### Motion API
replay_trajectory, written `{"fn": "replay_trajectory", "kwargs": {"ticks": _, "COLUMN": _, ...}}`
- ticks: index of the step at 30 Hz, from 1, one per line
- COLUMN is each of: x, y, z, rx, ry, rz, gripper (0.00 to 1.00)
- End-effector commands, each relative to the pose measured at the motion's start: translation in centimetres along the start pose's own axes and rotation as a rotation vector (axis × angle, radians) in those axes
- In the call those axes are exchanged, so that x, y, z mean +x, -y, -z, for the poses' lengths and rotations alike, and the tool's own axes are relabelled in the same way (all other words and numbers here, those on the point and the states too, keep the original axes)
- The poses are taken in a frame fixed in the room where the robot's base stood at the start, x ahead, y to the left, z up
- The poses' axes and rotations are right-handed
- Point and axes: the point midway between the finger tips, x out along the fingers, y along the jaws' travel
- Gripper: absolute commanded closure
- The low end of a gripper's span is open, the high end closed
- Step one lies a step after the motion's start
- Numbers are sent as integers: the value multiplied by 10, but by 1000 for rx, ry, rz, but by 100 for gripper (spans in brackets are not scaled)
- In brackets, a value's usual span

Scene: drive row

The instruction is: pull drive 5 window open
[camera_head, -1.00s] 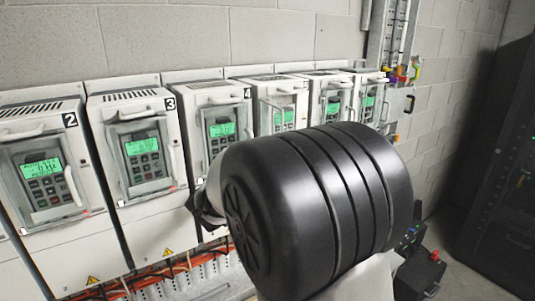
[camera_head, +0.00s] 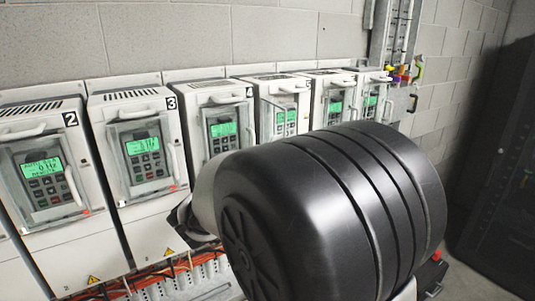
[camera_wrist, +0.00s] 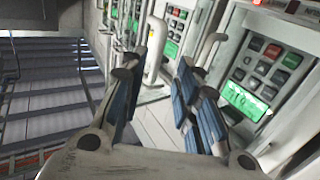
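Drive 5 (camera_head: 285,110) is the white unit just right of the one marked 4, in the head view. Its window, with a green screen and keypad, faces out; I cannot tell whether it stands slightly ajar. My gripper (camera_wrist: 158,75) is open and empty in the wrist view, with blue-padded fingers apart. A white upright handle (camera_wrist: 155,48) shows beyond and between the fingertips. Another pale handle (camera_wrist: 209,48) is just right of the right finger. I cannot tell which drives these belong to. My black arm joint hides the gripper in the head view.
Drive 2 (camera_head: 45,185), drive 3 (camera_head: 142,160) and drive 4 (camera_head: 218,125) stand left along the wall, with more drives to the right. Orange cables (camera_head: 130,283) run below. A dark cabinet (camera_head: 495,180) stands at the right.

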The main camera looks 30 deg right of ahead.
Motion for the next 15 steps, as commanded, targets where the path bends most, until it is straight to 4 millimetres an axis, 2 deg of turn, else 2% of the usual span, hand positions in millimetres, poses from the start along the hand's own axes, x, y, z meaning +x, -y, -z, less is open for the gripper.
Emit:
{"fn": "replay_trajectory", "kwargs": {"ticks": 1, "x": -13, "y": 2, "z": 1, "rx": 1, "ry": 0, "rz": 6, "gripper": 71}}
{"fn": "replay_trajectory", "kwargs": {"ticks": 6, "x": -47, "y": 1, "z": 1, "rx": 1, "ry": -1, "rz": 5, "gripper": 71}}
{"fn": "replay_trajectory", "kwargs": {"ticks": 10, "x": -63, "y": 0, "z": 1, "rx": 2, "ry": -2, "rz": 2, "gripper": 71}}
{"fn": "replay_trajectory", "kwargs": {"ticks": 15, "x": -71, "y": 0, "z": 1, "rx": 1, "ry": -1, "rz": 0, "gripper": 71}}
